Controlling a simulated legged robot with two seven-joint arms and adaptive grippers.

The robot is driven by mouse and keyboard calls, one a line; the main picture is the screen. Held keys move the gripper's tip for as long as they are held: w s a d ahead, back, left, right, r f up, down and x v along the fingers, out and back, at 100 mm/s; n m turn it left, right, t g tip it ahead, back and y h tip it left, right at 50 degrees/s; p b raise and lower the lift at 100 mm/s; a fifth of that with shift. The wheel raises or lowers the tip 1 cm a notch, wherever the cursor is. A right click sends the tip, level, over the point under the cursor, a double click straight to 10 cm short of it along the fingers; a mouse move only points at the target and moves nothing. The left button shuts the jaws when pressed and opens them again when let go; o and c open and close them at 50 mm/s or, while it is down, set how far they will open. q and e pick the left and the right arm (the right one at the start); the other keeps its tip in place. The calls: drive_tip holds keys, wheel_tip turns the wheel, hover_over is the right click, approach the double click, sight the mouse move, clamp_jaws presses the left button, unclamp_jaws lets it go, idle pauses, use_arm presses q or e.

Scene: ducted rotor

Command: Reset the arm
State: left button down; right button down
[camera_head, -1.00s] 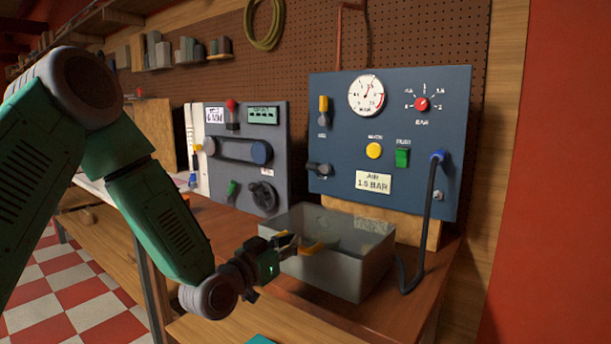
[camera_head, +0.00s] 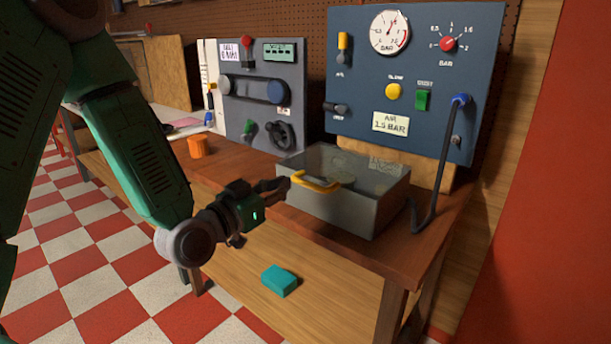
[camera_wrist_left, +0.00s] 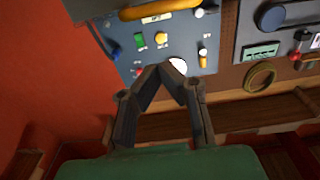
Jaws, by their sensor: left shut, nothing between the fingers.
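My green left arm comes in from the left. Its dark gripper (camera_head: 284,185) is shut and empty, at the left front of a clear, greyish box (camera_head: 345,208) on the bench. The fingertips are close to the box's yellow handle (camera_head: 316,184); I cannot tell whether they touch. In the left wrist view the finger ends of the gripper (camera_wrist_left: 161,70) meet, and a yellow bar (camera_wrist_left: 160,12) crosses the top edge. My right gripper is not in view.
A blue panel (camera_head: 375,75) with gauge, knobs and a black hose (camera_head: 443,165) stands behind the box. A grey panel (camera_head: 285,65) and orange cup (camera_head: 198,146) are to its left. A teal block (camera_head: 279,280) lies on the lower shelf (camera_head: 330,300).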

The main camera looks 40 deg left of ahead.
use_arm(q)
drive_tip(key=s+d+f+g, duration=0.2)
drive_tip(key=f+g, duration=0.1)
drive_tip(key=f, duration=0.4)
drive_tip(key=s+d+f+g, duration=0.2)
drive_tip(key=f+g, duration=0.1)
drive_tip(key=f, duration=0.4)
drive_tip(key=s+d+f+g, duration=0.2)
drive_tip(key=s+f+g, duration=0.1)
drive_tip(key=f, duration=0.4)
drive_tip(key=s+d+f+g, duration=0.1)
drive_tip(key=s+f+g, duration=0.3)
drive_tip(key=s+f, duration=0.3)
drive_tip(key=s+d+f+g+y, duration=0.1)
drive_tip(key=s+f+g, duration=0.4)
drive_tip(key=s, duration=0.9)
wheel_tip(320, 180, down, 4)
drive_tip(key=shift+s+d+r+y, duration=0.2)
drive_tip(key=shift+s+d+y, duration=0.1)
drive_tip(key=shift+d, duration=0.45)
